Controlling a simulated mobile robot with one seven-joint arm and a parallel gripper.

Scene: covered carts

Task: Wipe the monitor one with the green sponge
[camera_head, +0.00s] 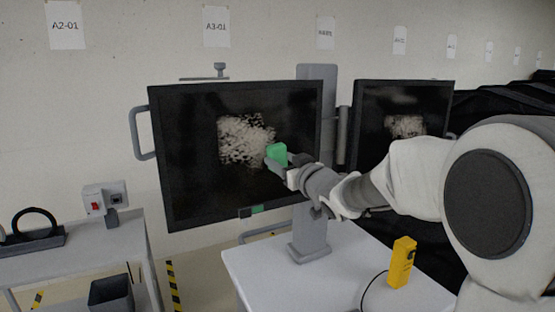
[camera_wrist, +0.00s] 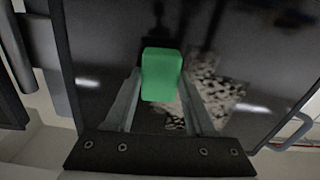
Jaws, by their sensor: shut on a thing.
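The left monitor (camera_head: 190,180) faces me on a stand and has a pale speckled smudge (camera_head: 243,138) near the middle of its dark screen. My gripper (camera_head: 279,165) is shut on the green sponge (camera_head: 276,153) and holds it at the screen, by the smudge's lower right edge. In the wrist view, the sponge (camera_wrist: 162,75) sits between the two fingers in front of the dark screen, with the smudge (camera_wrist: 213,92) beside it. I cannot tell whether the sponge touches the screen. A second monitor (camera_head: 380,105) to the right also bears a pale smudge (camera_head: 405,126).
The monitor stands on a white cart (camera_head: 262,265), with a yellow device (camera_head: 401,263) and its cable at the right. A grey cart (camera_head: 95,250) with a switch box (camera_head: 104,198) is at the left. Black covered shapes (camera_head: 510,100) fill the right back.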

